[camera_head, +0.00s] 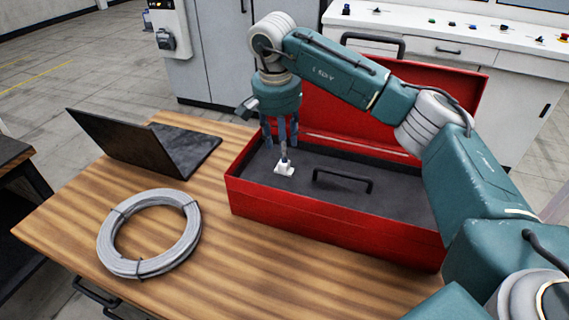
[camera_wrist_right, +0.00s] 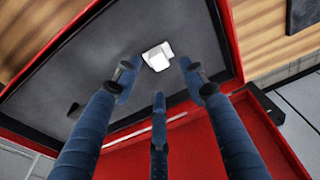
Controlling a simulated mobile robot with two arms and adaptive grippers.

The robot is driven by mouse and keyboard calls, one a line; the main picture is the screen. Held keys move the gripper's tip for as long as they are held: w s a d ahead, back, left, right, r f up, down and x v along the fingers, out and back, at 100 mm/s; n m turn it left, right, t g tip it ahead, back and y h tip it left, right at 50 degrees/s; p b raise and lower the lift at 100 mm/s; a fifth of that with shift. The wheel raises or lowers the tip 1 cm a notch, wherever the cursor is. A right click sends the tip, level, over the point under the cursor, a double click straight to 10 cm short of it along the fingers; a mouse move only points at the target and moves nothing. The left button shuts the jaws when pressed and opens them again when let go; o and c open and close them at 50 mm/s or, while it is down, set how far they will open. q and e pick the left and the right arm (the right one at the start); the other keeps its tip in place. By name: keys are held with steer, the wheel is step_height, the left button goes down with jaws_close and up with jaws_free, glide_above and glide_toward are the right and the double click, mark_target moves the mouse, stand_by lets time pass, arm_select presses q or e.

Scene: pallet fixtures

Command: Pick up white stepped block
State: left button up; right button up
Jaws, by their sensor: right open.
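A small white stepped block (camera_head: 284,169) lies on the dark tray inside the red toolbox, towards its left end. In the right wrist view the white block (camera_wrist_right: 157,56) lies just beyond the fingertips, between the two outer fingers. My right gripper (camera_head: 281,145) points down above the block, open and empty. In the right wrist view its blue fingers (camera_wrist_right: 158,80) are spread apart. One finger's tip appears very near the block in the head view; I cannot tell if it touches. My left gripper is not in view.
The open red toolbox (camera_head: 330,223) stands on the wooden table (camera_head: 215,260), its raised lid behind my right arm. A black handle (camera_head: 343,178) rises right of the block. A laptop (camera_head: 130,145) and a grey cable coil (camera_head: 107,240) lie to the left.

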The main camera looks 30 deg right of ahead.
mark_target(284, 167)
steer(key=f+p, duration=0.1)
steer(key=f, duration=0.2)
steer(key=f+p, duration=0.1)
steer(key=f, duration=0.1)
steer(key=shift+w+d+p, duration=0.15)
steer(key=shift+d+p, duration=0.1)
steer(key=shift+p, duration=0.05)
steer(key=shift+d+f, duration=0.1)
steer(key=shift+f, duration=0.2)
steer(key=shift+c, duration=0.8)
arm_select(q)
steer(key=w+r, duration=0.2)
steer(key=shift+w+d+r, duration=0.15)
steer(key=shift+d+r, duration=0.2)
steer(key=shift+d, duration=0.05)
arm_select(e)
steer(key=c, duration=0.8)
